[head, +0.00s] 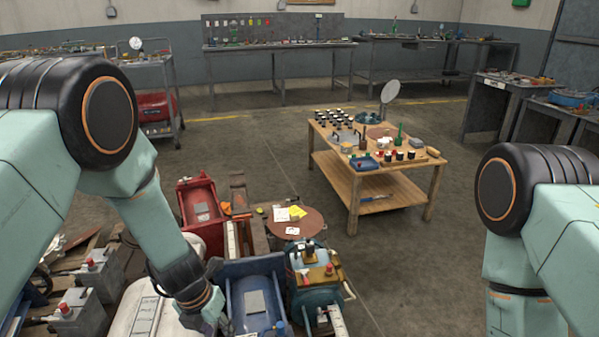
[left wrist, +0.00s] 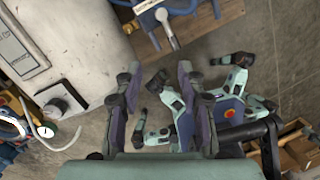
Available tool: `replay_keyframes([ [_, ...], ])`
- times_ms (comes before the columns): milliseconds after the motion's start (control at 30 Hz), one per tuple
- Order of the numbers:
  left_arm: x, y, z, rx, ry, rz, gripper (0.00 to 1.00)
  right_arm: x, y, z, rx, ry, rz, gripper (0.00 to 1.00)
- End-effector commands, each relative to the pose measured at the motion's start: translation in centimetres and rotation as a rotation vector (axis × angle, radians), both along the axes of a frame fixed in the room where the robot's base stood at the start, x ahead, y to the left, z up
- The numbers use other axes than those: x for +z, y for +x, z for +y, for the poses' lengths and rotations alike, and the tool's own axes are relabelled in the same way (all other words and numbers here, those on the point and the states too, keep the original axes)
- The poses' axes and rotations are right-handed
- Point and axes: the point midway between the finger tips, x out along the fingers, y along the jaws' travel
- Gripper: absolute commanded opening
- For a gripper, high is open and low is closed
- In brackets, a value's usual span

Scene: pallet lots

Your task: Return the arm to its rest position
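My left arm reaches down from the left in the head view. The right gripper is outside both views.
A red bin (head: 201,212), a round brown top (head: 296,222), a blue-green machine (head: 318,285), a white rounded object (head: 140,308) and batteries (head: 78,315) crowd the floor around the left gripper. A wooden table (head: 345,185) stands farther back. Floor between it and my right arm is clear.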

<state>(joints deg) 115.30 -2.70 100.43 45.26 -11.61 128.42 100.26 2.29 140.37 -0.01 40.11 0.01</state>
Motion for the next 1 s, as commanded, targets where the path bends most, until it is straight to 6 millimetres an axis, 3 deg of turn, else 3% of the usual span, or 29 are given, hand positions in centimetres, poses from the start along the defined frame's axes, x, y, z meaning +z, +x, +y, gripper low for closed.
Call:
replay_keyframes([
  [267,-1.0,-2.0,3.3,-0.689,0.227,-0.086,0.39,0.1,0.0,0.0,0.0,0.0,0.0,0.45],
  [567,-2.0,-6.7,5.9,-1.49,0.414,-0.076,0.39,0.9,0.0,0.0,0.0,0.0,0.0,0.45],
  [867,-2.0,-13.8,6.5,-2.33,0.48,-0.061,0.39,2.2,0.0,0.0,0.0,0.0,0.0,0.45],
  [1000,-1.4,-18.6,5.8,-2.695,0.444,-0.096,0.39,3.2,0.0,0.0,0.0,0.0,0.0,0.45],
])
